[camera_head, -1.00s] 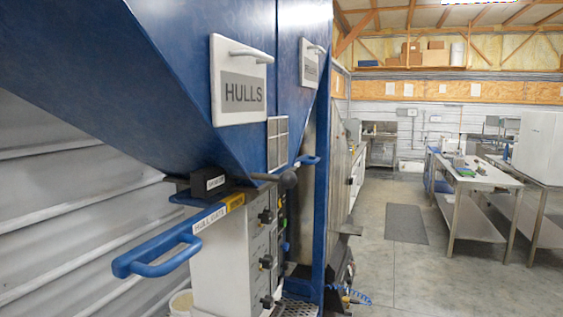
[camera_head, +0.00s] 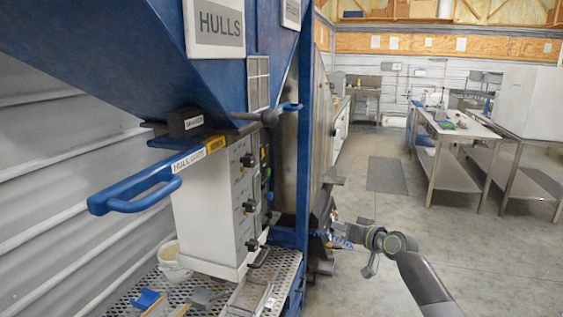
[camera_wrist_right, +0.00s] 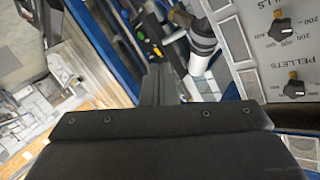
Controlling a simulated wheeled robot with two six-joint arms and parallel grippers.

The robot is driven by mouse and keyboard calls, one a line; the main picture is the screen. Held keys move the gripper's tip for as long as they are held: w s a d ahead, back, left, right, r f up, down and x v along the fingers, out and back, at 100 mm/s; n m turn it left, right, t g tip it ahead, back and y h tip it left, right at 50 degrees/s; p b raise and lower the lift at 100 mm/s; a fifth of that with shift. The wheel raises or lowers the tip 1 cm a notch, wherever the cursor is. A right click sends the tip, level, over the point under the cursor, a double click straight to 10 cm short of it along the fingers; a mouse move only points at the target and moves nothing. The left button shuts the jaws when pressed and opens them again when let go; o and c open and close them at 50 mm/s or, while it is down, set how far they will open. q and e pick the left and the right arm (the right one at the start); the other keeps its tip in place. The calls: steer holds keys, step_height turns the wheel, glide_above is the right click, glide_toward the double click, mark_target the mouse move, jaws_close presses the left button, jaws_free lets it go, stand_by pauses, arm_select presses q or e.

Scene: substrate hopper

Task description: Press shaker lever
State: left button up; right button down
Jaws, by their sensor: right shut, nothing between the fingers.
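The shaker lever (camera_head: 250,117) is a dark bar with a round dark knob at its right end, in the head view. It sticks out beside a black labelled box (camera_head: 186,123), under the blue HULLS hopper and above the white control box. My right gripper (camera_head: 328,238) is small in the head view, to the right of and lower than the lever, and apart from it. In the right wrist view its dark fingers (camera_wrist_right: 158,80) are together with nothing between them. I cannot make out the lever clearly in that view. My left gripper is out of view.
A blue handle marked HULL GATE (camera_head: 140,192) juts out to the left. The white control box (camera_head: 215,215) carries dark knobs above a perforated metal shelf (camera_head: 130,290). A PELLETS dial panel (camera_wrist_right: 285,60) is close in the right wrist view.

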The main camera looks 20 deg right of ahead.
steer(key=a+r+n+t+y, duration=0.1)
steer(key=a+r+n+y, duration=0.25)
steer(key=r, duration=1.25)
steer(key=s+a+r+n+g+y, duration=0.1)
steer(key=s+a+r+n+y, duration=0.1)
steer(key=r, duration=0.5)
steer(key=s+a+r+n+g+y, duration=0.1)
steer(key=s+a+r+n+y, duration=0.1)
steer(key=s+r, duration=0.4)
steer(key=s+a+r+n+g+y+b, duration=0.1)
steer(key=s+a+r+n+y, duration=0.2)
steer(key=r, duration=0.6)
steer(key=shift+s+a+r+y, duration=0.2)
steer(key=shift+s+a+y, duration=0.15)
steer(key=shift+s+a, duration=0.45)
